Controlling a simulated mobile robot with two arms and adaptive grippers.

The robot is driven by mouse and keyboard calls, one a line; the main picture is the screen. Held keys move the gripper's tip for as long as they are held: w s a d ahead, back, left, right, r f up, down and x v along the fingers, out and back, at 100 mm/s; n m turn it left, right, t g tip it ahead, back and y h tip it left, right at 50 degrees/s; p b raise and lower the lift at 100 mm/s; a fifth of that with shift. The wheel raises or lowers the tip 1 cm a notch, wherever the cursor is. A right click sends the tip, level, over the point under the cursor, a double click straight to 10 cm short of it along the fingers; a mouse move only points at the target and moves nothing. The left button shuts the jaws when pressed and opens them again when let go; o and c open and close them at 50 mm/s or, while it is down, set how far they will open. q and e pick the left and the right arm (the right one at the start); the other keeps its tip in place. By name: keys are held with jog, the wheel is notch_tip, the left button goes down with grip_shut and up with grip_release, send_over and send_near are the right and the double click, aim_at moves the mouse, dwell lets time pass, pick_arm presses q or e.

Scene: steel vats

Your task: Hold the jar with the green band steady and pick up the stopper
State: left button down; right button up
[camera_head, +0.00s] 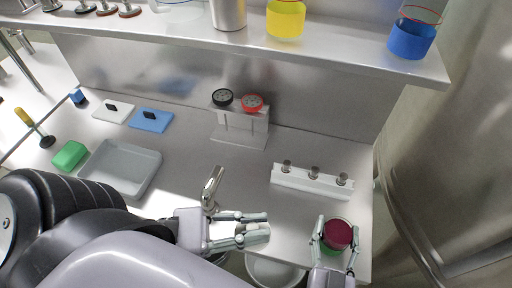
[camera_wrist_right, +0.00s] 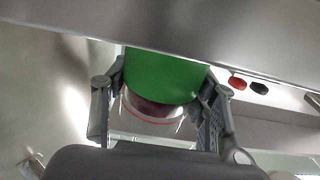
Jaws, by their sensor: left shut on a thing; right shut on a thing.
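The jar with the green band (camera_wrist_right: 165,75) stands between the fingers of my right gripper (camera_head: 335,246), near the front right of the steel bench. Its green part (camera_head: 330,252) shows below a dark red top or content; I cannot tell which. In the right wrist view the green band and the clear part with a red ring are between the fingers. My left gripper (camera_head: 262,225) is left of the jar, shut on a small pale piece (camera_head: 256,232) that looks like the stopper. The fingers partly hide this piece.
A white rack (camera_head: 310,182) with several metal pegs stands behind the jar. A stand (camera_head: 240,128) with black and red knobs is at the back. A grey tray (camera_head: 122,166) and green block (camera_head: 70,155) lie left. A white bowl (camera_head: 272,272) is at the front edge.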

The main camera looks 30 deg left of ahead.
jog(key=o, duration=1.5)
jog(key=shift+s, duration=0.1)
jog(key=v, duration=1.2)
